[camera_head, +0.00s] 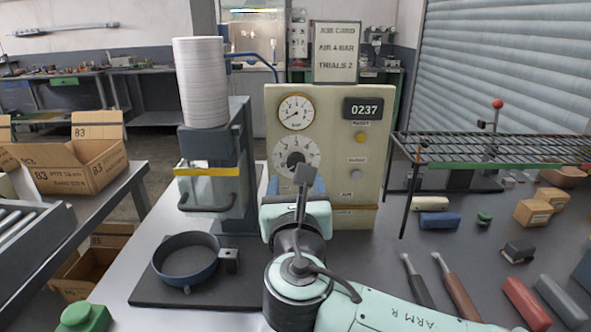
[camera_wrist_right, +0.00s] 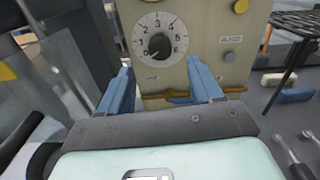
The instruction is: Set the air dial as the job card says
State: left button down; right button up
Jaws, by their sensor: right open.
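The job card (camera_head: 335,53) stands on top of the cream control panel (camera_head: 350,150) and reads "AIR 4 BAR" and "TRIALS 2". The air dial (camera_head: 296,155) is a white numbered disc with a dark knob; in the right wrist view it (camera_wrist_right: 159,45) shows its pointer towards the lower left, near the low end of the scale. A round gauge (camera_head: 296,111) sits above it. My right gripper (camera_head: 296,187) is in front of the panel, just below the dial. In the wrist view its blue fingers (camera_wrist_right: 162,88) are apart with nothing between them. My left gripper is out of view.
The panel has a counter (camera_head: 363,109) reading 0237, a yellow button (camera_head: 360,138) and a grey button (camera_head: 357,174). A press (camera_head: 215,150) with a blue round pan (camera_head: 186,262) stands left. A wire rack (camera_head: 480,148) stands right, with loose blocks and tools near it.

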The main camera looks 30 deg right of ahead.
aim_at(296, 164)
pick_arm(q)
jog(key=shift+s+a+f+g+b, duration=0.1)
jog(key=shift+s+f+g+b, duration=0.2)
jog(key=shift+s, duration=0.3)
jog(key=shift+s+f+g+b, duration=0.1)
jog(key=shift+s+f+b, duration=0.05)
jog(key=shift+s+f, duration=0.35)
pick_arm(e)
jog(key=x, duration=0.7)
jog(key=shift+w+d, duration=0.1)
jog(key=shift+w, duration=0.2)
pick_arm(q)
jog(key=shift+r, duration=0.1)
pick_arm(e)
jog(key=c, duration=1.1)
